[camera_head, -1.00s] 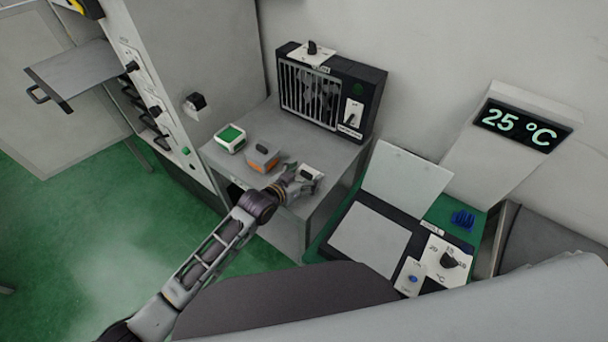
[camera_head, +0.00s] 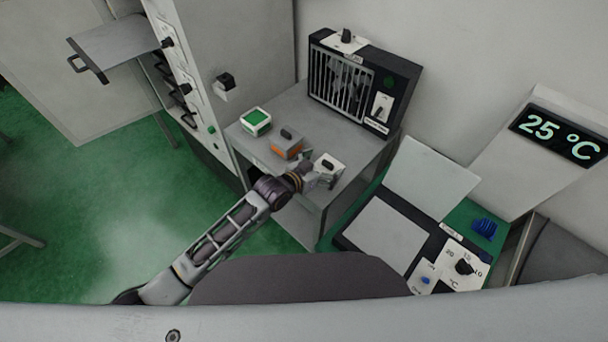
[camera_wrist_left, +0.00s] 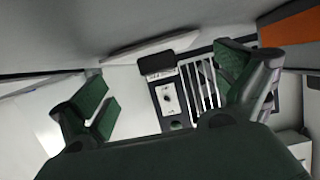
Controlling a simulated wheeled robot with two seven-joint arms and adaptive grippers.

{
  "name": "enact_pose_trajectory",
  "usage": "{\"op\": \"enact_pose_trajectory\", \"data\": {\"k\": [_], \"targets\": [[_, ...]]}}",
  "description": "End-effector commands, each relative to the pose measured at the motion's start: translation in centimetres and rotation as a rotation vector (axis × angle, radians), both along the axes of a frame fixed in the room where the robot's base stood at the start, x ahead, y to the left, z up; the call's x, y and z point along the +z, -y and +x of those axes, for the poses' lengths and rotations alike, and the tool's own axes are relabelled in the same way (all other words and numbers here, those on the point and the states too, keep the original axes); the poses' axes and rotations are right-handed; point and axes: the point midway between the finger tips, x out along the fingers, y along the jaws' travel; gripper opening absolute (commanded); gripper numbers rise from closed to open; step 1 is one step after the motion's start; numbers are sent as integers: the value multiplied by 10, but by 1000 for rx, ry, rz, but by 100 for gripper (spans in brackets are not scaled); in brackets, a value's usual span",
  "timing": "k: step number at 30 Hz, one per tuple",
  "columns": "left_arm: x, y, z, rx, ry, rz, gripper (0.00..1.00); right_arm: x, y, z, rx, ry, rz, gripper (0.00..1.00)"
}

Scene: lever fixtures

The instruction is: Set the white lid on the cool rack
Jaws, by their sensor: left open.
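My right gripper is not in view.
A tall cabinet (camera_head: 225,50) stands left. A hinged-open panel device (camera_head: 432,178) lies right, below a 25 °C display (camera_head: 559,134).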

Motion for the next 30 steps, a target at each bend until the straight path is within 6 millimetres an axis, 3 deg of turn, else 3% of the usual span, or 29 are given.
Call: {"op": "enact_pose_trajectory", "data": {"k": [30], "targets": [[37,-64,-65,-1,-2,0,99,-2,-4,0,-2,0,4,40]]}}
